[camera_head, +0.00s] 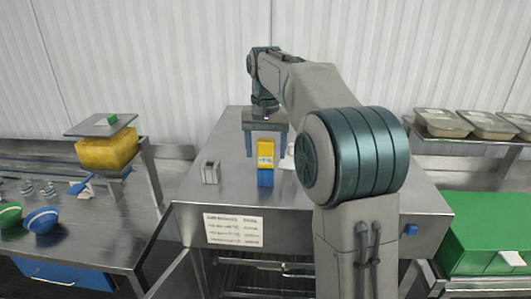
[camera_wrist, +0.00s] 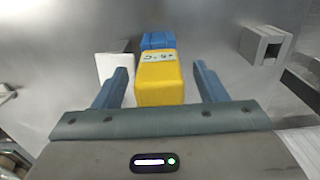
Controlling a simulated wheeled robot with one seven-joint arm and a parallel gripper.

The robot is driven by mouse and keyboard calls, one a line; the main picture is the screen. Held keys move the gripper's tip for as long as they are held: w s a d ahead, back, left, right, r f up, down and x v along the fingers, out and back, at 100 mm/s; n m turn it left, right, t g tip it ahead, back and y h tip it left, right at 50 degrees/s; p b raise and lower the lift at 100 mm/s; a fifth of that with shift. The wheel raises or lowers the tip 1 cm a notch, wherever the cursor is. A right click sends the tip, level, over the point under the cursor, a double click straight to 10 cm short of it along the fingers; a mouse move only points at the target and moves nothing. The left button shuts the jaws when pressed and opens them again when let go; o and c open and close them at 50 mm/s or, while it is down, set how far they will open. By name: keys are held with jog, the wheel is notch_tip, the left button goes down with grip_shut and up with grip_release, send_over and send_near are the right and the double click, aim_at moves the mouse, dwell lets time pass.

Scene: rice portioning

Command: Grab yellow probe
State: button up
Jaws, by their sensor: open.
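The yellow probe (camera_head: 265,148) has a yellow block with a small label on it, and a blue part (camera_head: 265,178) shows below the yellow in the head view. It is over the middle of the steel table. In the wrist view the yellow block (camera_wrist: 160,82) is between the two fingers of my gripper (camera_wrist: 162,84), with the blue part (camera_wrist: 158,41) beyond it. The fingers are apart, with a visible gap on each side of the block. In the head view my gripper (camera_head: 265,133) is at the probe's upper end.
A grey hollow block (camera_head: 210,172) stands left of the probe on the steel table (camera_head: 210,195). A white item (camera_wrist: 113,67) lies close beside the probe. At left are a yellow box (camera_head: 107,152) and bowls (camera_head: 41,220); at right are a green box (camera_head: 487,232) and trays (camera_head: 443,123).

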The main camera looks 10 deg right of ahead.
jog(key=shift+f, duration=1)
jog(key=c, duration=1.1)
jog(key=shift+r, duration=0.15)
